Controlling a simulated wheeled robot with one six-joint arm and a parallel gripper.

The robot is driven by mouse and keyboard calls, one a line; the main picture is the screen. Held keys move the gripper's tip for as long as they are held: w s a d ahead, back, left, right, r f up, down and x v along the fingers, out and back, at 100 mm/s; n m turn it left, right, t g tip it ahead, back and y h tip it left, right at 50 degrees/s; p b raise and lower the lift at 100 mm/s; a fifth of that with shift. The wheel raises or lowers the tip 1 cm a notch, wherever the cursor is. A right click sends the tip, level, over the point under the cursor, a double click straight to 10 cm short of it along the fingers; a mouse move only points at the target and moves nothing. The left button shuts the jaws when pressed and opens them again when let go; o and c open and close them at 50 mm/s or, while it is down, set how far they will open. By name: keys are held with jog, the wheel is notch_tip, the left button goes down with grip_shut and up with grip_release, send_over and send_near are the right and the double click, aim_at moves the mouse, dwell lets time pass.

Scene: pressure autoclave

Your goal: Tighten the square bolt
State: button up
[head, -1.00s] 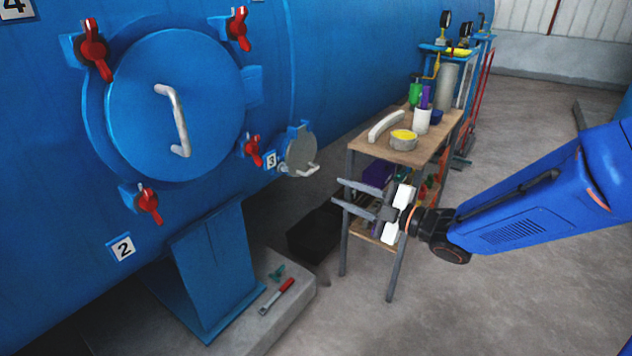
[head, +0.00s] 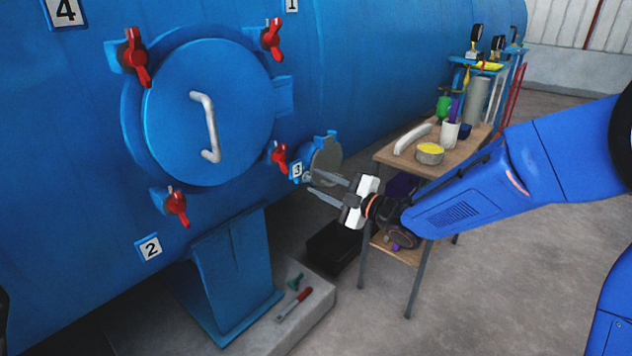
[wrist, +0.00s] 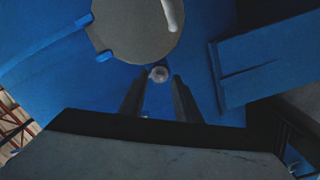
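The likely bolt (wrist: 158,74) is a small pale grey knob just below the small round grey hatch (wrist: 135,28) in the wrist view. Its square shape cannot be made out. In the head view the grey hatch (head: 327,158) is on the blue vessel, right of the label 3. My gripper (head: 312,183) is open, its two dark fingers pointing left toward the vessel just below this hatch. In the wrist view the bolt shows between the two fingertips, with gaps on both sides. The depth left between tips and bolt cannot be told.
The large blue door (head: 208,112) with red clamps is to the left. A wooden table (head: 400,157) with cups and a tape roll stands behind my arm. A red-handled tool (head: 294,303) lies on the concrete plinth below. The floor at right is clear.

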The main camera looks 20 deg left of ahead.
jog(key=shift+x, duration=0.9)
grip_shut()
